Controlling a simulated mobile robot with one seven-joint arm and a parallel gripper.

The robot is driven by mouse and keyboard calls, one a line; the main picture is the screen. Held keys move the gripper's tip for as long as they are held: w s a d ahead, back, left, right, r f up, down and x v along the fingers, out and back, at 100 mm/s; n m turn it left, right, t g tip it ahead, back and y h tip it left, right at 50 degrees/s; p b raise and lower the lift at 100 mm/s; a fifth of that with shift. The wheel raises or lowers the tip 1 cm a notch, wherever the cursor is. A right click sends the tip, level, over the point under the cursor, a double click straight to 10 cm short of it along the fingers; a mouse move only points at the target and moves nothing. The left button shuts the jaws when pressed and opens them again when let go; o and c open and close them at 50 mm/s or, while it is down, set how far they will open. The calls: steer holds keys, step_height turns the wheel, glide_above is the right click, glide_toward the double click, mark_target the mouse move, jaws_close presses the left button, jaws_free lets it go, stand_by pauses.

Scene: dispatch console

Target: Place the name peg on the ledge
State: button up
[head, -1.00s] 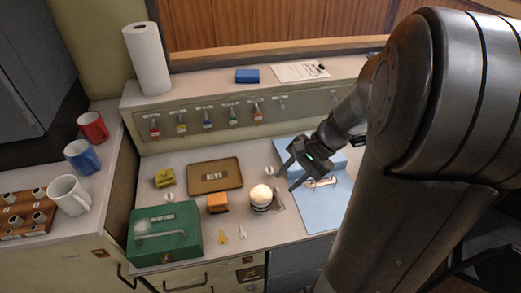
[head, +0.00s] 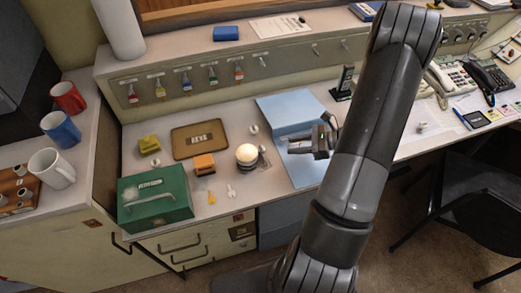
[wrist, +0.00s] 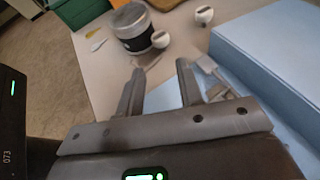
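My gripper (head: 292,147) is over the right-hand blue surface in the head view, its fingers pointing left. The wrist view shows it (wrist: 160,70) with fingers apart and nothing clearly held between them. I cannot tell for sure which object is the name peg. A small white knob-like piece (head: 254,129) stands on the counter left of the blue block, also in the wrist view (wrist: 204,15). A second one (wrist: 160,39) is beside the dark-banded cup. The raised back ledge (head: 190,50) runs along the console above the row of hooks.
A cup with a cream ball (head: 247,154), an orange block (head: 204,164), a brown tray (head: 186,148) and a green box (head: 163,204) are left of the gripper. The blue block (head: 292,107) is behind it. Telephones (head: 452,77) stand at the right. A blue box (head: 226,34) sits on the ledge.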

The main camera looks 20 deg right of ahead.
mark_target(263, 149)
steer(key=x, duration=1)
steer(key=shift+a, duration=0.1)
steer(key=shift+c, duration=0.3)
steer(key=c, duration=0.6)
